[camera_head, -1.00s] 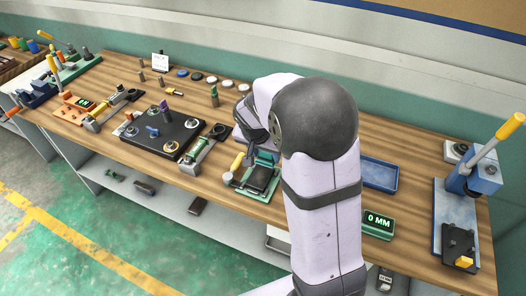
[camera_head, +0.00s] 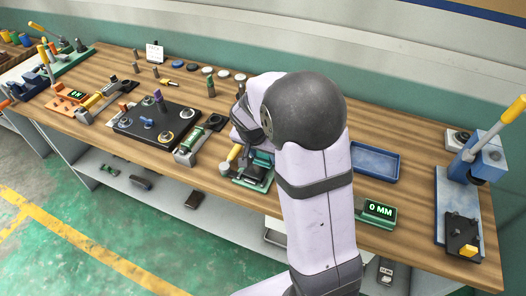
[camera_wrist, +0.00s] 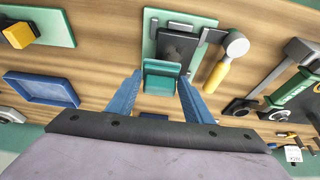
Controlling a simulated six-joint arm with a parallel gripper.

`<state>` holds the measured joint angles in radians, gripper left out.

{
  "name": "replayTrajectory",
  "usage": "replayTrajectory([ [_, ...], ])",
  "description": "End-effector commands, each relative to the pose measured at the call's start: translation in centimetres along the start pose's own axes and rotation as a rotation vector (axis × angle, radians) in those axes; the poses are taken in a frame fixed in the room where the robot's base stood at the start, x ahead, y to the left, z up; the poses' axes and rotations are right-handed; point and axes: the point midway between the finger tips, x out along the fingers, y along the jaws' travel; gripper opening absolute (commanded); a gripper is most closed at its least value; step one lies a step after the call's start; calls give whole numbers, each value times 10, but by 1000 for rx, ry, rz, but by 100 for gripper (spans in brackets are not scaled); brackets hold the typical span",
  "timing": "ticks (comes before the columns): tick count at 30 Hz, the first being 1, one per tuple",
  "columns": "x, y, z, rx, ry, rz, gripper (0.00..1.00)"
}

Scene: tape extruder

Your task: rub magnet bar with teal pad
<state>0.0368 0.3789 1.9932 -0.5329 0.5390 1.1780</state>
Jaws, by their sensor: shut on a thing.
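In the wrist view, the two blue fingers of my gripper (camera_wrist: 160,95) are closed on the sides of a teal pad (camera_wrist: 162,79). A dark, flat magnet bar (camera_wrist: 177,47) lies on a pale green fixture plate (camera_wrist: 150,40), just beyond the pad in that view. The pad overlaps the bar's near end in the picture; I cannot tell whether they touch. In the head view, the fixture (camera_head: 240,178) is at the bench's front edge, partly hidden by my arm. My gripper's fingertips are hidden there.
A hammer-like tool with a yellow handle (camera_wrist: 217,75) lies beside the fixture. A blue tray (camera_head: 374,163), a green 0 MM display (camera_head: 378,209) and a lever press (camera_head: 482,165) stand to the right. A black plate with knobs (camera_head: 157,128) is to the left.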

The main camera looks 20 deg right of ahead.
Motion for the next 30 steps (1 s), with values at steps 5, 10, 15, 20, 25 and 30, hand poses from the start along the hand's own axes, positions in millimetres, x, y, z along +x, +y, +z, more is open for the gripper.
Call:
replayTrajectory([
  [5, 20, 0, 9, 0, -1, 1, 28],
  [10, 24, -13, 10, -3, 0, 1, 25],
  [15, 24, -29, 10, -1, 1, -1, 25],
  [20, 24, -43, 10, 0, 1, 0, 25],
  [25, 24, -28, 9, 3, 1, 2, 25],
  [30, 25, -12, 10, 4, 0, 4, 25],
])
